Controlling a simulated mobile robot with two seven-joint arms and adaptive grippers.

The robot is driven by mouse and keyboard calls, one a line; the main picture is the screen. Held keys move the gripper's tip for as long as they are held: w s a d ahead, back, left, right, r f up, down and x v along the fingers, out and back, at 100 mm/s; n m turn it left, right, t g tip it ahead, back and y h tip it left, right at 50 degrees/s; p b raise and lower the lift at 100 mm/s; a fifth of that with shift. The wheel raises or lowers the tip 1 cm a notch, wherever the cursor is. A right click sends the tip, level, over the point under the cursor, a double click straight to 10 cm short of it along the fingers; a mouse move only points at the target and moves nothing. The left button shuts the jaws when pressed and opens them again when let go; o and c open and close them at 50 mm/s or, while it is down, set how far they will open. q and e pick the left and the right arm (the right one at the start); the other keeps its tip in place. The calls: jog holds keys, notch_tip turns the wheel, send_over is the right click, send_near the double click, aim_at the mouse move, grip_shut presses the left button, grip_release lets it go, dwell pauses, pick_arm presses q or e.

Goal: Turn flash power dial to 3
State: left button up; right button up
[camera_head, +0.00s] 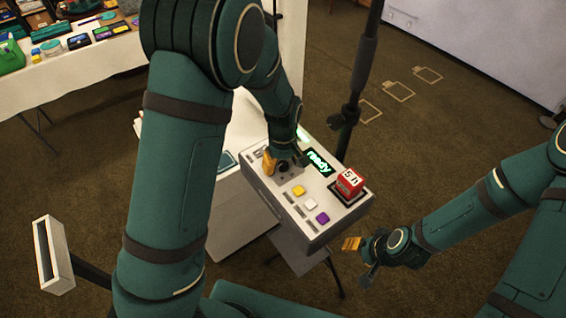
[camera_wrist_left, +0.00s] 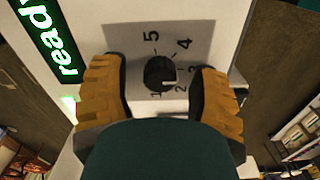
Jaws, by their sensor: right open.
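The flash power dial is a round black knob (camera_wrist_left: 160,75) on a grey plate with printed numbers 1 to 5, seen in the left wrist view. Its white mark points right, towards the 2 and 3; I cannot tell exactly which. My left gripper (camera_wrist_left: 160,98) is open, its orange fingers on both sides of the knob with gaps between. In the head view, my left gripper (camera_head: 277,162) is over the back left of the white control box (camera_head: 290,222), beside the dial (camera_head: 283,170). My right gripper (camera_head: 358,245) is open and empty, right of the box.
A green "ready" display (camera_head: 319,162), a red block (camera_head: 349,183) on a black base, and yellow (camera_head: 299,191), white (camera_head: 310,204) and purple (camera_head: 322,217) buttons are on the box. A black pole (camera_head: 361,75) stands behind. A cluttered table (camera_head: 95,70) is at upper left.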

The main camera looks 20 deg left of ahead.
aim_at(283, 164)
pick_arm(q)
notch_tip(283, 164, up, 12)
dwell(0.7)
jog(key=shift+s, duration=0.1)
dwell(0.3)
